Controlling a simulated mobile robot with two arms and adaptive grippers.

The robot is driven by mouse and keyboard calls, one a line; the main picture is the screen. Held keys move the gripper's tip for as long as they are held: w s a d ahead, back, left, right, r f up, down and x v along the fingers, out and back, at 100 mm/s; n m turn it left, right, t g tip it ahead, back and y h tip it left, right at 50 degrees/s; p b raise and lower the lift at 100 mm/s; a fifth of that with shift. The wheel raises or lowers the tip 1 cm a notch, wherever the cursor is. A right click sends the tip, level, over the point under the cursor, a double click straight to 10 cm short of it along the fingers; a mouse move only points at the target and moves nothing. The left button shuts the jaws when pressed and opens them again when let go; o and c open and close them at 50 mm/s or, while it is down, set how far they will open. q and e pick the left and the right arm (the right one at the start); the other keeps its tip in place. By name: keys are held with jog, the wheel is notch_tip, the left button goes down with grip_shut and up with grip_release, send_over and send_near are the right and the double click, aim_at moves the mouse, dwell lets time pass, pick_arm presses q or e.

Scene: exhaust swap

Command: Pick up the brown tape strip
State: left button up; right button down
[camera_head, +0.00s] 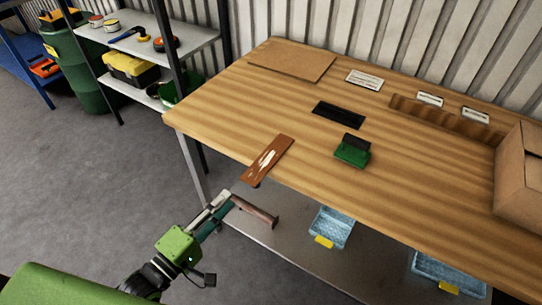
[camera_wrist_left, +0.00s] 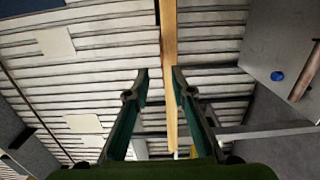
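The brown tape strip (camera_head: 267,159) lies flat at the front edge of the wooden table, with pale streaks on its top. Its near end appears to stick out past the edge. My left gripper (camera_head: 227,196) is in front of the table, just short of that near end and apart from it. In the left wrist view its two fingers (camera_wrist_left: 160,75) are spread with nothing held, and the table board (camera_wrist_left: 169,50) shows edge-on beyond the gap. The strip cannot be made out clearly there. My right gripper is not in view.
A black strip (camera_head: 338,114) and a green-and-black block (camera_head: 352,150) lie on the wooden table (camera_head: 220,110). A cardboard box (camera_head: 522,180) stands at the right. Below, the lower shelf (camera_head: 290,245) holds a brown pipe (camera_head: 256,212) and blue bins (camera_head: 331,226).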

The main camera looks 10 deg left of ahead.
aim_at(257, 168)
pick_arm(q)
jog(key=p+x, duration=0.1)
jog(key=x, duration=1)
jog(key=shift+w+d+f, duration=0.1)
jog(key=shift+w, duration=0.3)
grip_shut()
